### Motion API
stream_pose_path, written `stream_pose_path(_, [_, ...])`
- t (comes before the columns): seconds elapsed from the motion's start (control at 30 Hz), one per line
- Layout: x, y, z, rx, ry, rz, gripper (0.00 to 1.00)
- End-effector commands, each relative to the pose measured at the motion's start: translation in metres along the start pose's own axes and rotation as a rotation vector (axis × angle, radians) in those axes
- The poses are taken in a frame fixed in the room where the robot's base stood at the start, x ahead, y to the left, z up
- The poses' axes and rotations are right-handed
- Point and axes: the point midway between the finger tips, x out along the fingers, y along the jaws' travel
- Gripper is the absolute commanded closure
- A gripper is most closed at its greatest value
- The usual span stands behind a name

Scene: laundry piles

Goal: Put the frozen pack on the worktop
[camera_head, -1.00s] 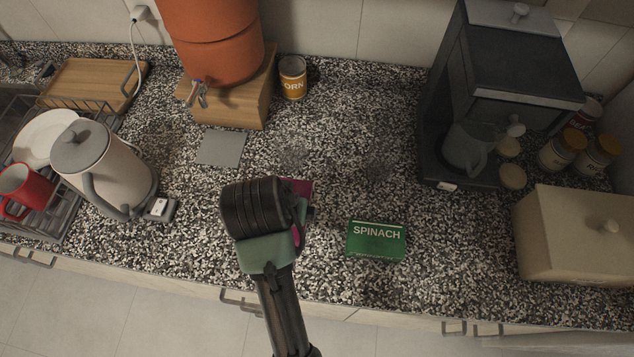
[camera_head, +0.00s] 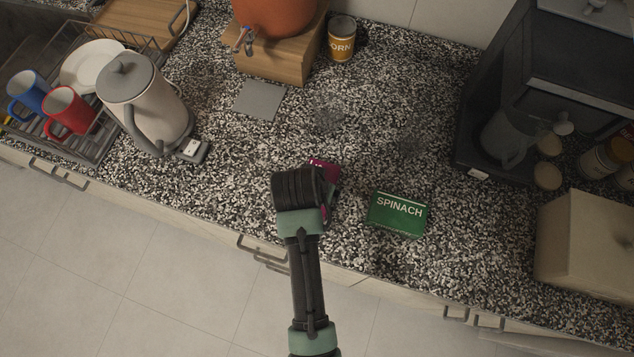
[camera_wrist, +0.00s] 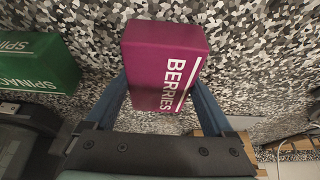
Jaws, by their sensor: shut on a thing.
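A purple box marked BERRIES (camera_wrist: 160,62) is between the two blue fingers of my gripper (camera_wrist: 163,92) in the wrist view, and the gripper is shut on it. In the head view only a corner of the berries box (camera_head: 324,168) shows past my dark wrist, over the speckled worktop (camera_head: 230,180). I cannot tell whether the box touches the worktop. A green box marked SPINACH (camera_head: 398,214) lies on the worktop to the right of my gripper. It also shows at the left of the wrist view (camera_wrist: 38,65).
A kettle (camera_head: 145,105) and a dish rack (camera_head: 95,150) with mugs and a plate stand at the left. A corn can (camera_head: 341,40) stands at the back.

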Motion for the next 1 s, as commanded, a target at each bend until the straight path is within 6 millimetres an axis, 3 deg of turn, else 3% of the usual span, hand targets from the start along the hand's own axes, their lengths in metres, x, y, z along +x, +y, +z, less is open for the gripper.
stream_pose_path(0.17, [0.002, 0.0, 0.0, 0.001, 0.002, -0.001, 0.9])
stream_pose_path(0.2, [0.002, 0.0, 0.001, 0.0, 0.0, 0.0, 0.07])
stream_pose_path(0.23, [0.002, 0.0, 0.001, 0.0, 0.0, 0.0, 0.02])
stream_pose_path(0.63, [-0.008, 0.0, -0.001, 0.0, 0.002, -0.001, 0.0])
stream_pose_path(1.0, [-0.078, -0.001, -0.002, 0.001, 0.005, -0.002, 0.0])
